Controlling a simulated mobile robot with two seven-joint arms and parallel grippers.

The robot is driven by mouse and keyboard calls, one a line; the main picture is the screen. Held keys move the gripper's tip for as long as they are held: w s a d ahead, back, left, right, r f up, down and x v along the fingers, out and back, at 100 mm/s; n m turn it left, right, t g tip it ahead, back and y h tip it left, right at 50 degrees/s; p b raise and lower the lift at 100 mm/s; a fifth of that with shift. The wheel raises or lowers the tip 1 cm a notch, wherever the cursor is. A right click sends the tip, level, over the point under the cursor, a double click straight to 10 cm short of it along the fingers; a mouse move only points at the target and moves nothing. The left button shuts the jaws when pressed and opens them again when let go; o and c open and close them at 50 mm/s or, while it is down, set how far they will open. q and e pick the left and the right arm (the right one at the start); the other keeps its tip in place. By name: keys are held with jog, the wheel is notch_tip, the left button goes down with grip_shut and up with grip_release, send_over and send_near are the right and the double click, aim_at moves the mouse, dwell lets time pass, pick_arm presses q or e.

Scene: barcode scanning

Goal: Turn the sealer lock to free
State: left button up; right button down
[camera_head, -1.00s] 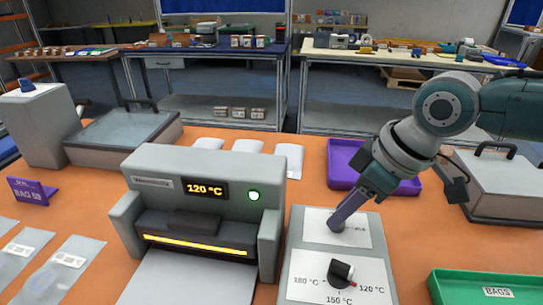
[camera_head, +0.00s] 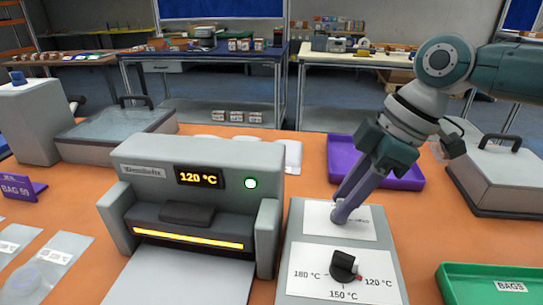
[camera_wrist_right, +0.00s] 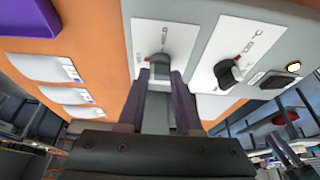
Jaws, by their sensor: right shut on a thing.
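The sealer (camera_head: 190,200) is a grey machine with a lit "120 °C" display and a green light. The grey control box (camera_head: 300,237) at its right carries two white panels. The right wrist view shows the gripper's fingers (camera_wrist_right: 162,85) on either side of the knob.
A black temperature knob (camera_head: 343,267) is close by, its red mark towards "120 °C". A purple tray (camera_head: 410,184) lies behind my right gripper, a green "BAGS" tray (camera_head: 455,282) at front right. A grey lidded machine (camera_head: 500,180) stands at right.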

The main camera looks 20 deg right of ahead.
jog(key=c, duration=0.6)
grip_release()
jog(key=v, duration=1)
